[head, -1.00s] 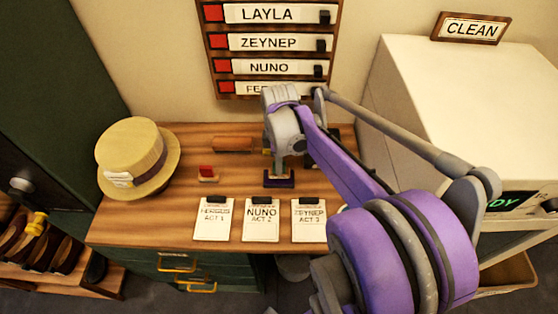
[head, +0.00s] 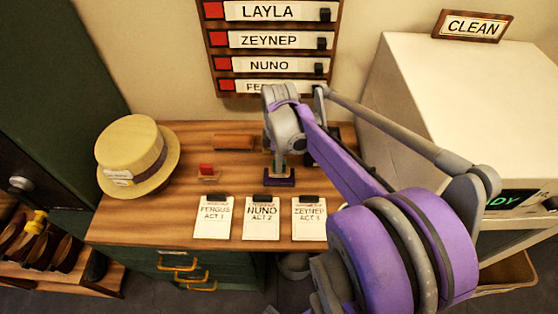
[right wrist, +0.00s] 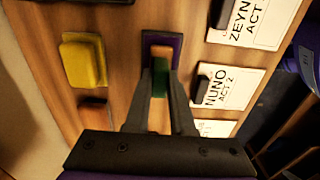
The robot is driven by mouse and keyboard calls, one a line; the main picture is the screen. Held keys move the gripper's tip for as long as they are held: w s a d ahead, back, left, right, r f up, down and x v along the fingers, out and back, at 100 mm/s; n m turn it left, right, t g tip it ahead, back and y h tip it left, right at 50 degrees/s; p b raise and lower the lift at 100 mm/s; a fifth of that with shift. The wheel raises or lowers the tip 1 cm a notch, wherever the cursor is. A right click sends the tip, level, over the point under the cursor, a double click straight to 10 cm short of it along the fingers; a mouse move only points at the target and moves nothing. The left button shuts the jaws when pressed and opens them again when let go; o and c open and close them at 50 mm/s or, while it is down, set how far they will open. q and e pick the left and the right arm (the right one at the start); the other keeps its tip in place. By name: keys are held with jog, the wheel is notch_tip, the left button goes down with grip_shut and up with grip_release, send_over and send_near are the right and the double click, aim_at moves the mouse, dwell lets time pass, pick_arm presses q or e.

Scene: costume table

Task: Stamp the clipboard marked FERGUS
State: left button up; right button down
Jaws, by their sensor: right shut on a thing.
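The clipboard marked FERGUS ACT 1 (head: 213,228) lies at the table's front edge, leftmost of three; its edge shows in the right wrist view (right wrist: 213,128). My right gripper (head: 279,150) is behind the clipboards, shut on a stamp with a green part (right wrist: 159,82). The stamp is upright at a dark purple pad (head: 280,182), which also shows in the right wrist view (right wrist: 163,40); I cannot tell whether they touch. A red-topped stamp (head: 207,171) stands behind the FERGUS clipboard. My left gripper is out of view.
The NUNO clipboard (head: 261,230) and ZEYNEP clipboard (head: 308,232) lie to the right of FERGUS. A straw hat (head: 133,150) sits at the table's left. A yellow block (right wrist: 83,62) is near the pad. A white machine (head: 455,105) stands right.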

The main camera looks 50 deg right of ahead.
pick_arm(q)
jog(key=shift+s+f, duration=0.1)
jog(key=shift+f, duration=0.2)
pick_arm(e)
jog(key=shift+f, duration=0.4)
dwell(0.7)
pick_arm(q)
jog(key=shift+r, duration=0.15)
pick_arm(e)
jog(key=shift+r, duration=0.1)
jog(key=shift+r+p, duration=1.9)
jog(key=shift+r, duration=1.55)
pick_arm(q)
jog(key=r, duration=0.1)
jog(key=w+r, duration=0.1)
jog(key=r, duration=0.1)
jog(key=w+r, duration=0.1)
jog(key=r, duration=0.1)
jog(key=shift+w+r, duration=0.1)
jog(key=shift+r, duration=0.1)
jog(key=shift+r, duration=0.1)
pick_arm(e)
jog(key=shift+a, duration=0.1)
